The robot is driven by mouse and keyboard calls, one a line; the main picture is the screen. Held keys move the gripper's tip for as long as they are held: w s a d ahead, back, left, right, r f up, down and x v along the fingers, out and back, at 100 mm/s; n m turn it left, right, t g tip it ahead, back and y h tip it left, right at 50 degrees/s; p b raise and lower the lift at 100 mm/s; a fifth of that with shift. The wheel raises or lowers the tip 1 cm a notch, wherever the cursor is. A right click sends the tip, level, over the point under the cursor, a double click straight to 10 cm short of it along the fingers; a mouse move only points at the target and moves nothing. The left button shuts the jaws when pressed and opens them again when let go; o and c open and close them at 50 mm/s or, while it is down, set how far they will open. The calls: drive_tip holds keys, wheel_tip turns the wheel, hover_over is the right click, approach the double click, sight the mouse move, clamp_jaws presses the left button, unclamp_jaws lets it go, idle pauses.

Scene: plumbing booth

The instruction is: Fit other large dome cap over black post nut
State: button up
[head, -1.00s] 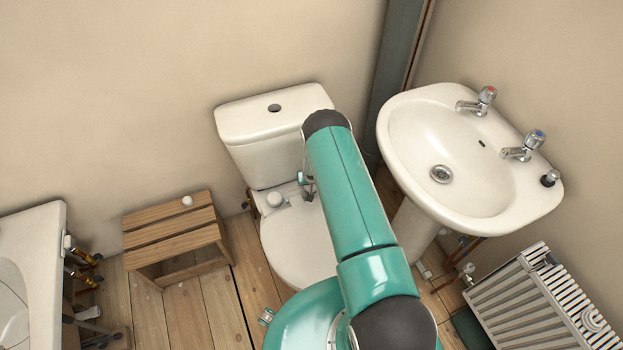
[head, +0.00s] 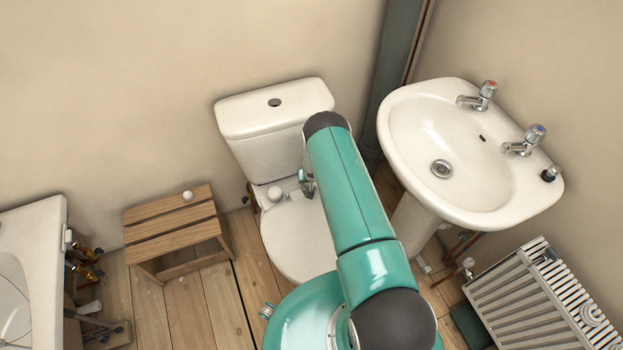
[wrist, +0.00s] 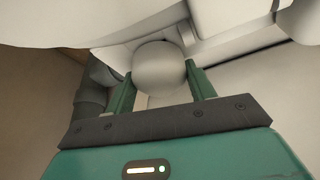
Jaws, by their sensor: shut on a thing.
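A white dome cap (wrist: 160,68) sits between the two green fingers of my gripper (wrist: 161,80) in the wrist view. The gripper is shut on it, close to the white toilet surfaces. In the head view my gripper (head: 307,182) is mostly behind my arm, at the back right of the toilet seat (head: 296,240). Another white dome cap (head: 275,194) stands at the back left of the seat, left of my gripper. I cannot make out the black post nut; the held cap, gripper or arm may hide it. I cannot tell whether the held cap touches anything below it.
The cistern (head: 272,110) rises just behind my gripper. A wooden step stool (head: 172,237) with a small white round piece (head: 187,195) on top stands left of the toilet. A basin (head: 460,150) is close on the right, with a radiator (head: 540,300) in front of it.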

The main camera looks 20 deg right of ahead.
drive_tip(key=shift+s+f, duration=0.35)
drive_tip(key=shift+c, duration=0.6)
drive_tip(key=o, duration=1.4)
drive_tip(key=shift+w, duration=0.15)
drive_tip(key=shift+r, duration=0.15)
drive_tip(key=shift+r, duration=0.1)
drive_tip(key=shift+r, duration=0.3)
drive_tip(key=v, duration=1.3)
drive_tip(key=shift+a, duration=0.1)
